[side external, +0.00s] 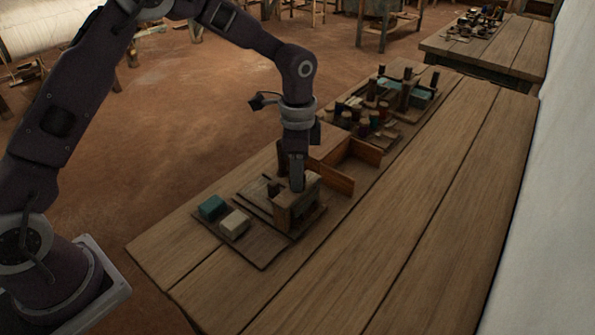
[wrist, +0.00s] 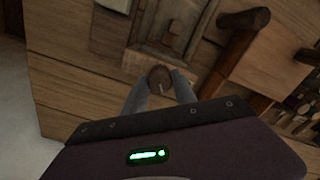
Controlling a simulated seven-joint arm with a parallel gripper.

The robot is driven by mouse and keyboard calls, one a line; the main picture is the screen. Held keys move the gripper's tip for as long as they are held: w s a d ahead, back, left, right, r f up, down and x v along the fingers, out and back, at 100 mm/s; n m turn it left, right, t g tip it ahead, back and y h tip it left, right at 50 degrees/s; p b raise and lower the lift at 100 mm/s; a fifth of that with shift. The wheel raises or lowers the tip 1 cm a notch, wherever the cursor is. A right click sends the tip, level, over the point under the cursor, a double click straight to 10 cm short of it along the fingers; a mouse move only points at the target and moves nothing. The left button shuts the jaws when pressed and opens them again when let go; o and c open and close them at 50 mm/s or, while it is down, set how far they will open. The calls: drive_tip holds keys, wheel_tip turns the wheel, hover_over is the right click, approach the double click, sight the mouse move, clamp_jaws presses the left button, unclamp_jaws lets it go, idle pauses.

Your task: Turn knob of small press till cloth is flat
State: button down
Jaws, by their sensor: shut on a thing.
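The small press (side external: 283,207) is a wooden frame on a dark board near the front left of the table. My gripper (side external: 297,186) points down onto the top of the press. In the wrist view, my gripper (wrist: 160,82) has its two grey fingers on either side of a round brown knob (wrist: 160,75), shut on it. In the side view the fingers hide the knob. The cloth inside the press cannot be made out in either view, so its flatness does not show.
A teal block (side external: 212,207) and a cream block (side external: 235,223) lie on the board left of the press. An open wooden box (side external: 345,160) stands close behind it. Trays with spools (side external: 375,115) are farther back. The table's right side (side external: 420,220) is clear.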

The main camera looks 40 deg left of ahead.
drive_tip(key=shift+m, duration=0.9)
drive_tip(key=c, duration=1)
unclamp_jaws()
